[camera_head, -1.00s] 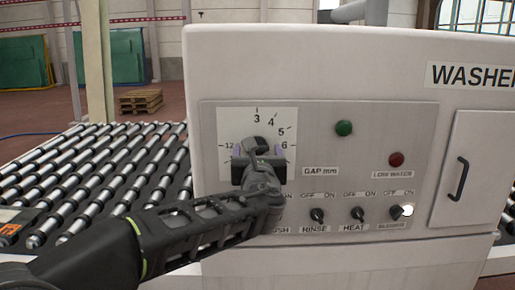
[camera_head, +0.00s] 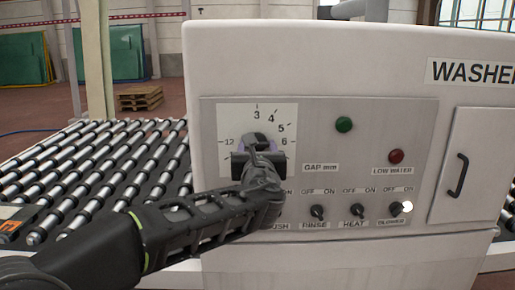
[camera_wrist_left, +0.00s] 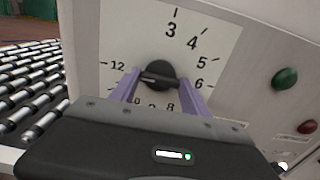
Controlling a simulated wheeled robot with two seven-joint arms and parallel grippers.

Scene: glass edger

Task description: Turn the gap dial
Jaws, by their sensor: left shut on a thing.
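The gap dial (camera_wrist_left: 160,69) is a round black knob with a raised grip bar, on a white scale plate (camera_head: 228,118) with printed numbers. In the left wrist view the bar lies nearly level, its ends toward the 12 and 6 sides; I cannot tell which end is the pointer. My left gripper (camera_wrist_left: 161,79) faces the plate, its purple fingers on either side of the dial, shut on it. In the head view my left gripper (camera_head: 258,147) covers most of the dial and the lower scale. My right gripper is not in view.
The panel also has a green lamp (camera_head: 344,124), a red lamp (camera_head: 396,156) and a row of switches, including RINSE (camera_head: 317,212), HEAT (camera_head: 357,213) and BLOWER (camera_head: 397,209). My forearm passes in front of the leftmost switch. A roller conveyor (camera_head: 90,175) lies at left.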

